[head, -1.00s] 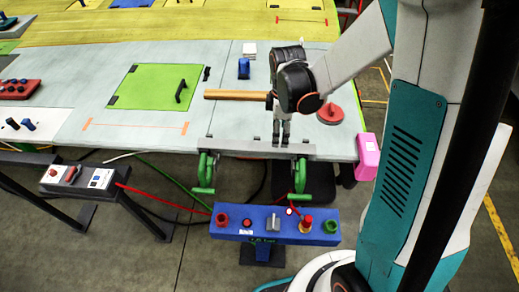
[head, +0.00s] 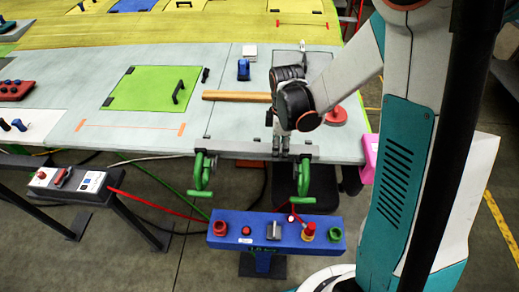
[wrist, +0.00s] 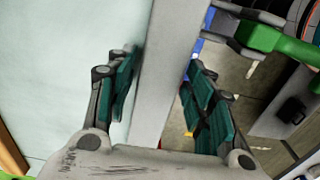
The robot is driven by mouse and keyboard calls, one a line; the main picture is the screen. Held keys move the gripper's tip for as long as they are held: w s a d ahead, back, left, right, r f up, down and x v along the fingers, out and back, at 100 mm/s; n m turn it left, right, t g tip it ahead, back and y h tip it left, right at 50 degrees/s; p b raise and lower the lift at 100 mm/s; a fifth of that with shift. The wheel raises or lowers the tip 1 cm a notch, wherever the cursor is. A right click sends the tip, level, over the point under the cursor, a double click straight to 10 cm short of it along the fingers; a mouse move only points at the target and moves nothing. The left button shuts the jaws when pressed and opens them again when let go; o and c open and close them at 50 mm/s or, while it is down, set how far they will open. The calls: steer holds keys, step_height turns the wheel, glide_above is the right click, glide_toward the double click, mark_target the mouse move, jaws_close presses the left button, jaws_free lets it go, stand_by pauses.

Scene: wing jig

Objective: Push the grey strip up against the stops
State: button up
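The grey strip (head: 235,147) lies along the front edge of the pale table, above the two green clamps. In the wrist view the strip (wrist: 163,75) runs between the two fingers of my gripper (wrist: 165,98). The left finger is over the table surface and the right finger is beyond the table edge. A gap shows between the left finger and the strip; the right finger is close to it, and contact cannot be told. My gripper (head: 281,148) is open, at the strip's right half in the head view. The stops cannot be made out clearly.
Green clamps (head: 198,172) and (head: 304,180) hang at the front edge. A blue control box (head: 262,232) stands in front. A wooden-coloured bar (head: 236,96) and a red disc (head: 336,116) lie near my arm. A pink block (head: 370,152) is at the right corner.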

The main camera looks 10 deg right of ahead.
steer(key=c, duration=0.4)
steer(key=shift+w+d, duration=0.2)
steer(key=shift+w, duration=0.45)
stand_by(0.6)
steer(key=o, duration=0.9)
steer(key=shift+r+p, duration=2)
steer(key=shift+r, duration=1.55)
steer(key=shift+f, duration=0.1)
